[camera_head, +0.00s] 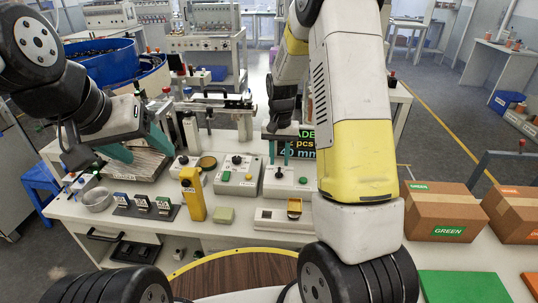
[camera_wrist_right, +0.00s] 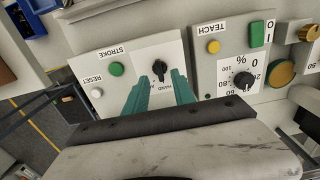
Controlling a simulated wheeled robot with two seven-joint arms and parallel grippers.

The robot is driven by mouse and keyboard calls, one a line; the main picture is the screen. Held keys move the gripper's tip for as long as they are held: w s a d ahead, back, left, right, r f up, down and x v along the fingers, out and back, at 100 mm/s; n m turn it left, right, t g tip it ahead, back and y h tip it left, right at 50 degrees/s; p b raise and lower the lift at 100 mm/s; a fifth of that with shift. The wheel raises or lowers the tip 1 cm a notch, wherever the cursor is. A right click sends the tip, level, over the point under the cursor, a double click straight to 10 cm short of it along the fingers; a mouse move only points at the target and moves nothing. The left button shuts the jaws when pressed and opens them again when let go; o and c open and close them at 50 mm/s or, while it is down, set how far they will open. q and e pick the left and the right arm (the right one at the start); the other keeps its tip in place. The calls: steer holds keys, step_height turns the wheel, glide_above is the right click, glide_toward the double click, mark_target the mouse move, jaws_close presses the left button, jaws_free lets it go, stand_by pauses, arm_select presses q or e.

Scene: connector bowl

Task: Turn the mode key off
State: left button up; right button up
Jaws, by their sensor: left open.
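The mode key is a small black key switch (camera_wrist_right: 160,68) on a pale plate, with a HAND label partly hidden by my fingers. In the head view the key (camera_head: 279,173) sits on the grey control box (camera_head: 281,191) right of the middle. My right gripper (camera_head: 279,161) is above that box, pointing down. In the wrist view the right gripper's teal fingers (camera_wrist_right: 159,82) are apart, one on either side of the key, with no clear contact. Which position the key is set to cannot be read for sure. My left gripper (camera_head: 140,150) is open at the left, away from the key.
The same box has a green STROKE button (camera_wrist_right: 116,69) and a white RESET button (camera_wrist_right: 97,93). Beside it stands the TEACH box (camera_wrist_right: 228,66) with a black dial (camera_wrist_right: 243,81). A yellow post (camera_head: 193,196) and a metal bowl (camera_head: 97,199) stand on the bench.

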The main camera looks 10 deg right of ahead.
mark_target(279, 170)
steer(key=shift+f, duration=2)
jaws_close()
